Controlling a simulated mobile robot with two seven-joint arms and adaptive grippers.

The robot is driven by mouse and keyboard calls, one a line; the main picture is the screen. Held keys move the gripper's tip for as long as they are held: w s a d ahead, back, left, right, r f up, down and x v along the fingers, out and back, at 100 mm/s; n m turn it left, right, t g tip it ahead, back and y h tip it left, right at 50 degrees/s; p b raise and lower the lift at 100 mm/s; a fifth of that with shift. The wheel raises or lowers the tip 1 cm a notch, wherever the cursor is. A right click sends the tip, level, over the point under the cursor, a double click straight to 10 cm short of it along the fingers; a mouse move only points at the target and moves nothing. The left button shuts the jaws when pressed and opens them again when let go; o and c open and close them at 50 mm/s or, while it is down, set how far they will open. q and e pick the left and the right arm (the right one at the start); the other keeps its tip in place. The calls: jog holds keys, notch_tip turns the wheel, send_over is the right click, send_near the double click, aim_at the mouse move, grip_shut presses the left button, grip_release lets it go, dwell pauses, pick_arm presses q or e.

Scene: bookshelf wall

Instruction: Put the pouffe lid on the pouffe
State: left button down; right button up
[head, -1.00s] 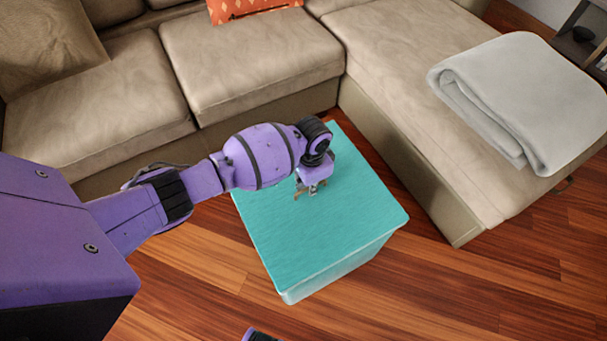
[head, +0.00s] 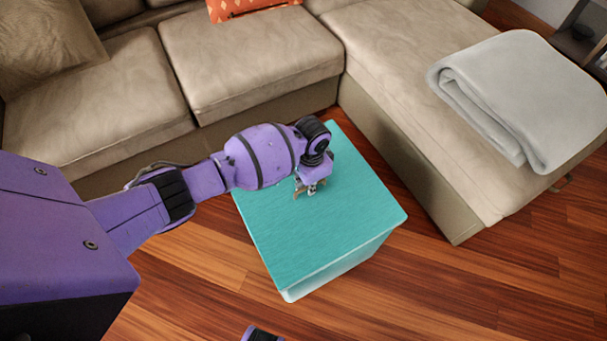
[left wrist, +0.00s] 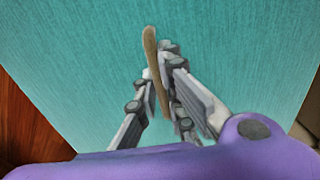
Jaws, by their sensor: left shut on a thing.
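The teal pouffe lid (head: 325,230) lies over the top of the pouffe (head: 345,268), whose paler side shows below the lid's front right edge. From this angle I cannot tell whether the lid is fully seated. My left gripper (head: 307,190) is over the middle of the lid. In the left wrist view its fingers (left wrist: 158,98) are shut on the lid's tan strap handle (left wrist: 155,65), which stands up from the teal surface (left wrist: 85,60). My right gripper cannot be made out; only a small purple part of mine shows at the bottom edge of the head view.
A beige sectional sofa (head: 250,75) runs behind the pouffe and along its right. A folded grey blanket (head: 520,95) lies on the right section and an orange cushion (head: 250,8) at the back. Wooden floor (head: 430,290) is clear in front and to the right.

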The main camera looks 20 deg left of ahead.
pick_arm(q)
jog(key=shift+w+d+f, duration=0.1)
jog(key=shift+w+f, duration=0.1)
jog(key=shift+f, duration=0.2)
jog(key=shift+f, duration=0.1)
jog(key=c, duration=1.8)
grip_release()
jog(key=shift+c, duration=0.2)
jog(key=shift+o, duration=0.2)
jog(key=shift+s, duration=0.1)
jog(key=shift+s+f, duration=0.1)
notch_tip(320, 180, up, 12)
